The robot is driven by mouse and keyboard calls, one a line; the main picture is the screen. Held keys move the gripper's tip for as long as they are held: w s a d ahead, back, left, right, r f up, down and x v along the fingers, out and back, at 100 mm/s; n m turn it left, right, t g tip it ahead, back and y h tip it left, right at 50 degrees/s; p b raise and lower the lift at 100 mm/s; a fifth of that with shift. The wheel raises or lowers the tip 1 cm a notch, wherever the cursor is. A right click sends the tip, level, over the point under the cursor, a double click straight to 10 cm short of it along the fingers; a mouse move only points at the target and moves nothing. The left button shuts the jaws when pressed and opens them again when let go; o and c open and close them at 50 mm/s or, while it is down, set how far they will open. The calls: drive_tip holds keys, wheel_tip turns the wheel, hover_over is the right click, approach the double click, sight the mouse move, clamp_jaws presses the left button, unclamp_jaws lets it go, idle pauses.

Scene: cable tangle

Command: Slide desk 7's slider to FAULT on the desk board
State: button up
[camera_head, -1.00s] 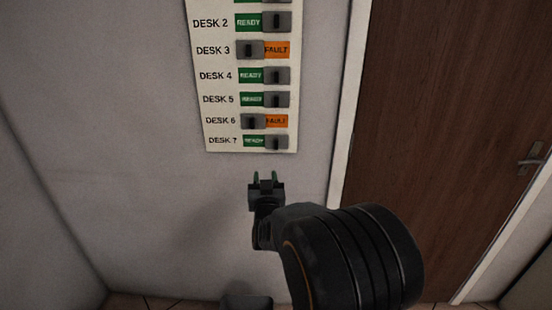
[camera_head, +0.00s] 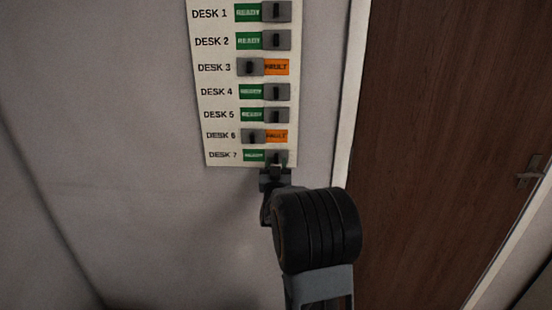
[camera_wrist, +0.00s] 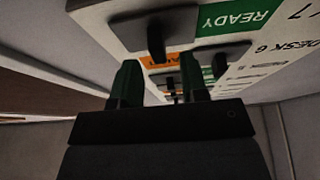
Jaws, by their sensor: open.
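The desk board (camera_head: 216,104) hangs on the wall with one labelled row per desk. Desk 7's slider (camera_head: 274,155) is in the bottom row, at the right end, with green READY showing to its left. My gripper (camera_head: 276,167) is open and empty at the board's lower edge, just under this slider and partly over it. In the wrist view the slider's dark knob (camera_wrist: 156,42) appears between the two green fingertips (camera_wrist: 160,68), slightly beyond them. I cannot tell whether the fingers touch it.
Desk 6's slider (camera_head: 253,136) sits close above, at the left with orange FAULT (camera_head: 277,136) showing. Desk 3 also shows FAULT; the other rows show READY. A brown door (camera_head: 440,140) with a pale frame stands to the right. The wall left of the board is bare.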

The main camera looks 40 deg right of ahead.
drive_tip(key=shift+x, duration=1.05)
clamp_jaws()
